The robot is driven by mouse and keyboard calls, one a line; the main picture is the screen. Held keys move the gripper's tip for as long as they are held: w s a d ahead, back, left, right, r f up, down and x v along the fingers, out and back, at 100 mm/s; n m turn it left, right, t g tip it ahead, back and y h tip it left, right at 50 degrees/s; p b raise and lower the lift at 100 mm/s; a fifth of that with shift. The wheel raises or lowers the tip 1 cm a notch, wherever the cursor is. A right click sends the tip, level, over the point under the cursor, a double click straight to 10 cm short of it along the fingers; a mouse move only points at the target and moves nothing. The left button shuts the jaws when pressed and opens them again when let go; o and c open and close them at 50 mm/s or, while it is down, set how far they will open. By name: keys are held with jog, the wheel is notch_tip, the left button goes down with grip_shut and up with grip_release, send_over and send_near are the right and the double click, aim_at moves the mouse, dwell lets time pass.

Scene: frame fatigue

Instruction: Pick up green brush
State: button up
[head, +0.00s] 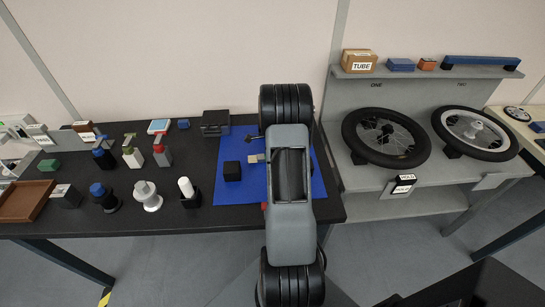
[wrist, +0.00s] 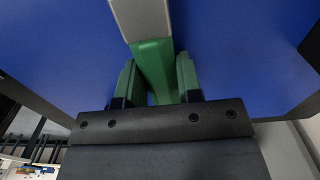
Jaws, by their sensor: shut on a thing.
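The green brush (wrist: 152,60) is between the two fingers of my gripper (wrist: 158,80) in the wrist view. My gripper is shut on its green part. A pale grey section of the brush runs out past the fingers to the top edge of that view. Blue mat surface fills the background there. In the head view my arm hides most of the gripper and brush, over the blue mat (head: 253,191). A small pale piece shows left of the arm, perhaps part of the brush. I cannot tell the brush's height above the mat.
A black block (head: 232,171) stands on the mat's left side. Several bottles and tools stand on the dark table (head: 225,214) further left, with a brown tray (head: 25,201) at the far left. A grey bench (head: 455,170) with two wheels stands at right.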

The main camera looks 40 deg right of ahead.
jog(key=shift+r, duration=0.1)
jog(key=shift+r, duration=0.2)
notch_tip(320, 180, up, 2)
jog(key=shift+r+b, duration=0.1)
jog(key=shift+b, duration=0.3)
jog(key=s+a+r+b, duration=0.1)
jog(key=s+a+r, duration=0.1)
jog(key=a+r, duration=0.3)
jog(key=s+a+r, duration=0.2)
jog(key=a+r, duration=0.3)
jog(key=a, duration=0.3)
jog(key=shift+s+b, duration=0.3)
jog(key=shift+b, duration=0.05)
jog(key=shift+a+r, duration=0.1)
